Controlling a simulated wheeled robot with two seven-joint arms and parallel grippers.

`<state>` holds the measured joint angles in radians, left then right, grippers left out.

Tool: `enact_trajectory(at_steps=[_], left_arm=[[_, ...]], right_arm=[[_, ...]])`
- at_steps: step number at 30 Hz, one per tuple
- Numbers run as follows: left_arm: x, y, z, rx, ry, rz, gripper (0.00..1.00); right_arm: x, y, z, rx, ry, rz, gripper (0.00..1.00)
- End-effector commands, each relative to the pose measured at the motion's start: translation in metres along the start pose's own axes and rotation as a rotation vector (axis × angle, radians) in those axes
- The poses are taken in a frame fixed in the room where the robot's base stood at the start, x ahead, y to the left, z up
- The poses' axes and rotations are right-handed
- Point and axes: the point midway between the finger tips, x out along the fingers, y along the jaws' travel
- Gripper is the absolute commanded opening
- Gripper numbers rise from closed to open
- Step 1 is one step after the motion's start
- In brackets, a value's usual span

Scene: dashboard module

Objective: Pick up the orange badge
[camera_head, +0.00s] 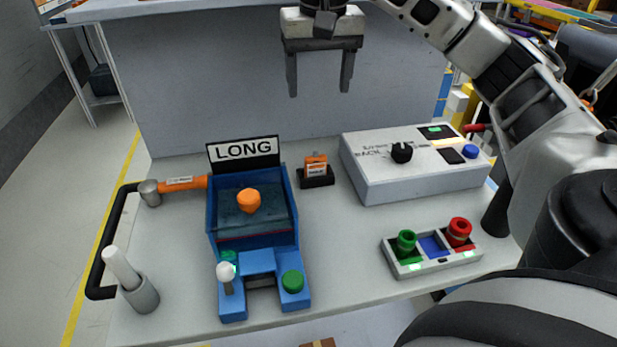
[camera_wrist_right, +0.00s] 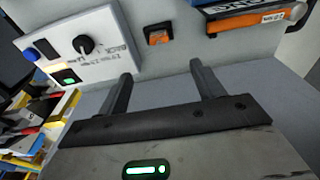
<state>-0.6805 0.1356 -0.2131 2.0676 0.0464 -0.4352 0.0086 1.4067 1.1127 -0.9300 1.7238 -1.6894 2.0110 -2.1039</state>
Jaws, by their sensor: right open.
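The orange badge (camera_head: 316,164) stands in a small black holder (camera_head: 317,181) on the white table, between the blue LONG module and the white control box. It also shows in the right wrist view (camera_wrist_right: 158,37), beyond my fingers and between them. My right gripper (camera_head: 319,88) hangs high above and behind the badge in the head view, fingers pointing down. It is open and empty, and its two fingers show apart in the right wrist view (camera_wrist_right: 162,78). My left gripper is not in either view.
A blue module (camera_head: 215,225) with a LONG sign stands left of the badge. A white control box (camera_head: 410,185) with a black knob stands right. A button tray (camera_head: 405,270) sits front right. An orange-handled hammer (camera_head: 180,184) and a white stick in a grey cup (camera_head: 139,293) are at left.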

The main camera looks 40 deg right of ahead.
Motion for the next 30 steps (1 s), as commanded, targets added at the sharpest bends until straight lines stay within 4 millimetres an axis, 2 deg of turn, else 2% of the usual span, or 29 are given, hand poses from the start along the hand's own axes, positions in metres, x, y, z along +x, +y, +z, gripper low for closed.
enact_trajectory(at_steps=[1,8,15,21,30], left_arm=[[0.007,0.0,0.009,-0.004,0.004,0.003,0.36],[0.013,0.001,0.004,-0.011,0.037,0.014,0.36],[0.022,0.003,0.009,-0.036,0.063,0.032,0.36],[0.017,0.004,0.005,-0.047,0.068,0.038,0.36],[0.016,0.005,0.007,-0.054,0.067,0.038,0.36]], right_arm=[[0.015,0.0,0.002,0.0,0.0,0.0,0.67],[0.037,-0.001,0.004,-0.001,-0.001,-0.001,0.67],[0.086,-0.001,0.004,-0.001,-0.005,0.0,0.67],[0.119,0.0,0.003,-0.001,-0.004,0.002,0.67],[0.142,0.001,0.001,0.001,-0.003,0.001,0.67]])
